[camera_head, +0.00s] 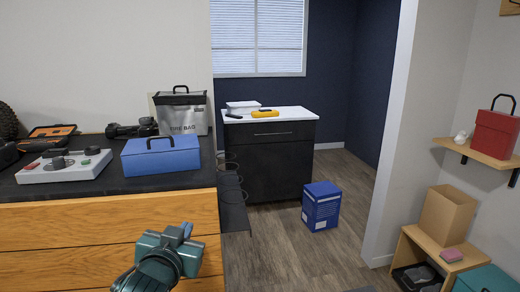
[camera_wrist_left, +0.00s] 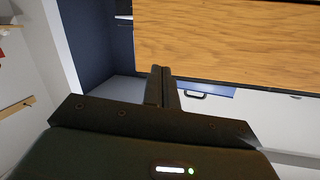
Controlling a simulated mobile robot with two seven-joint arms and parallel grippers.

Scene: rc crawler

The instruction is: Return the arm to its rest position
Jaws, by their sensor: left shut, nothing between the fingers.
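My left arm comes in at the bottom of the head view, in front of the wooden drawer fronts (camera_head: 110,238). Its teal wrist hides most of the left gripper (camera_head: 184,236), which is at the upper end. In the left wrist view the left gripper's dark fingers (camera_wrist_left: 160,86) are together with nothing between them. The gripper is apart from the workbench and the things on it. My right gripper is in neither view.
The dark workbench top holds a blue box (camera_head: 160,156), a grey bag (camera_head: 182,113) and a grey control box (camera_head: 64,166). A blue carton (camera_head: 321,206) stands on the floor by a black cabinet (camera_head: 268,160). Shelves line the right. Open floor lies between.

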